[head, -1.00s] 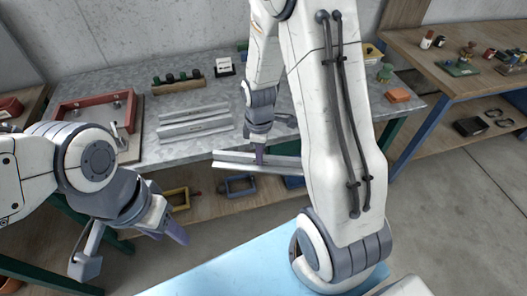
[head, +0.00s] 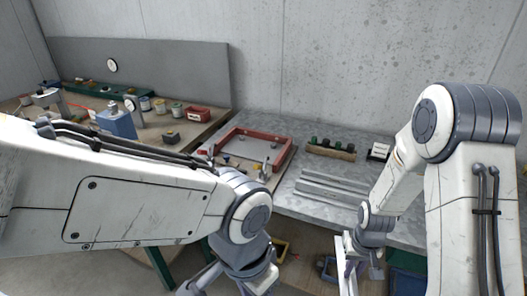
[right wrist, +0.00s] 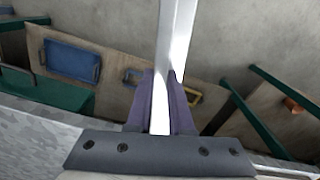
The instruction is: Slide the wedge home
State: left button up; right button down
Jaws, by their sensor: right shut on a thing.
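My right gripper (head: 364,262) is shut on a long pale metal bar (head: 345,268), held in front of the bench's front edge. In the right wrist view the bar (right wrist: 176,40) runs up out of the picture between the two purple fingers (right wrist: 160,105). I cannot tell whether this bar is the wedge. A red frame (head: 233,132) lies on a board on the bench, left of the loose metal bars (head: 330,188). My left gripper (head: 235,284) is low in the head view, partly cut off by the bottom edge; its fingers do not show clearly.
A wooden block with dark knobs (head: 330,149) and a small dark-and-white sign (head: 379,152) stand at the back of the grey bench (head: 290,200). A blue box (head: 117,124) stands on the left bench. A shelf with trays is under the grey bench.

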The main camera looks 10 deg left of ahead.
aim_at(226, 162)
jog(key=u, duration=0.5)
jog(key=k, duration=0.55)
jog(key=u, duration=1.25)
jog(key=i, duration=1.1)
jog(key=z, duration=0.55)
jog(key=i, duration=0.5)
jog(key=z, duration=0.65)
